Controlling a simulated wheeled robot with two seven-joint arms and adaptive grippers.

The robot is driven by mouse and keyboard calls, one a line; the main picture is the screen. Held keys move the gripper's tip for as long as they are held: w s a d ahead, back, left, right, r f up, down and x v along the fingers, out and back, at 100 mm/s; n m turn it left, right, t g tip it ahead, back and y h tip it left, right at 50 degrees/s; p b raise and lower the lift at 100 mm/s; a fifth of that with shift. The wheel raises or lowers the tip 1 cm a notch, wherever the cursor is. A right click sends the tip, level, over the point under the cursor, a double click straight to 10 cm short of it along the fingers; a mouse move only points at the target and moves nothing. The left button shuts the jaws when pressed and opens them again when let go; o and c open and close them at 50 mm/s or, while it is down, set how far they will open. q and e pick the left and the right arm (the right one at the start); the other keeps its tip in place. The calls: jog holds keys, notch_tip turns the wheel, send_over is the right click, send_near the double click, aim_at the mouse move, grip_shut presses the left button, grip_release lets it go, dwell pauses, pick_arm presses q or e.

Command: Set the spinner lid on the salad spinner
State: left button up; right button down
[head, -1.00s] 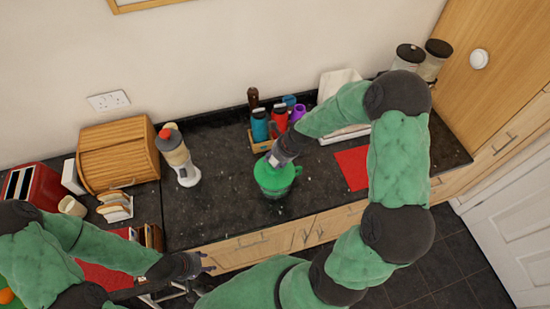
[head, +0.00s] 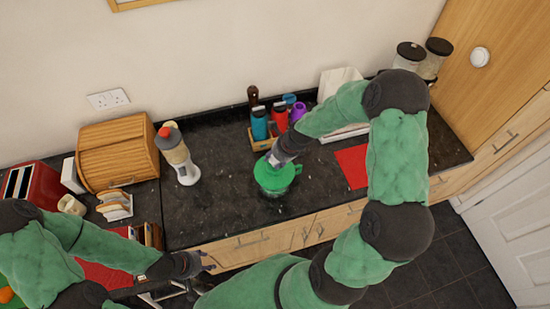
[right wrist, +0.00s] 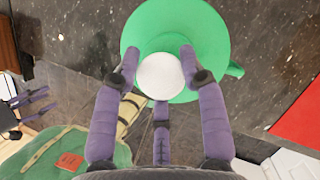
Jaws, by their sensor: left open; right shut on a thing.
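The green spinner lid (right wrist: 205,28) is round with a white knob (right wrist: 160,76). My right gripper (head: 272,160) is shut on this knob from above, its purple fingers around it in the right wrist view. The salad spinner (head: 278,188) is green, stands on the dark worktop and has a side handle (head: 298,169). The lid is over the spinner's top; I cannot tell whether it is fully seated or a little above. The lid hides the inside of the bowl. My left gripper (head: 207,264) is open and empty, low in front of the worktop's edge.
A blender-like bottle (head: 178,155) stands left of the spinner. A holder with blue and red bottles (head: 280,120) is close behind it. A red mat (head: 352,167) lies to the right. The bread bin (head: 118,155) is at the left. The worktop (head: 222,205) left of the spinner is clear.

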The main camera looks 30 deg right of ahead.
jog(key=shift+f, duration=0.1)
jog(key=c, duration=1)
grip_release()
jog(key=p+v, duration=0.8)
jog(key=v, duration=0.3)
jog(key=shift+s, duration=0.1)
